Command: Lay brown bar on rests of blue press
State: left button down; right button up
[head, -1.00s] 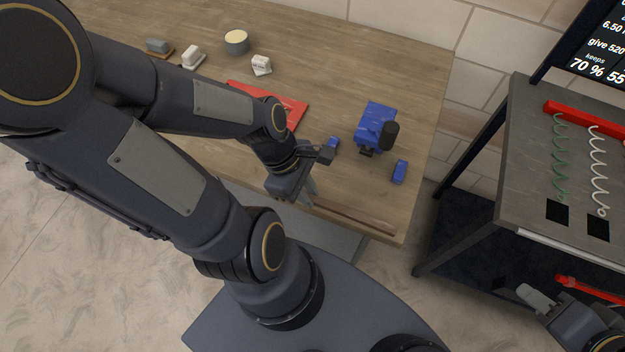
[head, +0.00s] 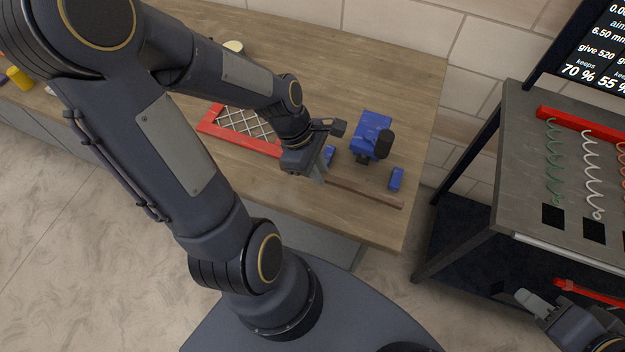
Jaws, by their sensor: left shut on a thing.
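The blue press (head: 371,124), with a dark round-ended part on its right, stands on the right of the wooden table. Two small blue rests flank it in front: the left rest (head: 330,154), partly covered by my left gripper, and the right rest (head: 396,179). My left gripper (head: 320,175) is shut on the brown bar (head: 370,195) near its left end. The bar points right, on the near side of both rests and not on them. I cannot tell its height over the table. My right gripper (head: 535,300) is at the lower right; its jaws are unclear.
A red frame with wire mesh (head: 243,124) lies on the table (head: 300,65), left of my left gripper. A dark bench (head: 520,150) with hanging coils and a screen (head: 597,50) stands at right, across a gap. A red item (head: 590,291) is near my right gripper.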

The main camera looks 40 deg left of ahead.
pick_arm(q)
jog(key=w, duration=0.3)
jog(key=w+a+f, duration=0.1)
jog(key=w, duration=0.2)
jog(key=w+a+f, duration=0.1)
jog(key=w, duration=0.2)
jog(key=shift+w+a+f, duration=0.2)
jog(key=shift+w, duration=0.2)
jog(key=shift+f+b, duration=0.7)
jog(key=shift+f, duration=0.05)
jog(key=shift+f+b, duration=0.4)
jog(key=shift+f, duration=0.2)
jog(key=c, duration=1.3)
grip_release()
jog(key=v, duration=0.7)
jog(key=shift+r, duration=0.4)
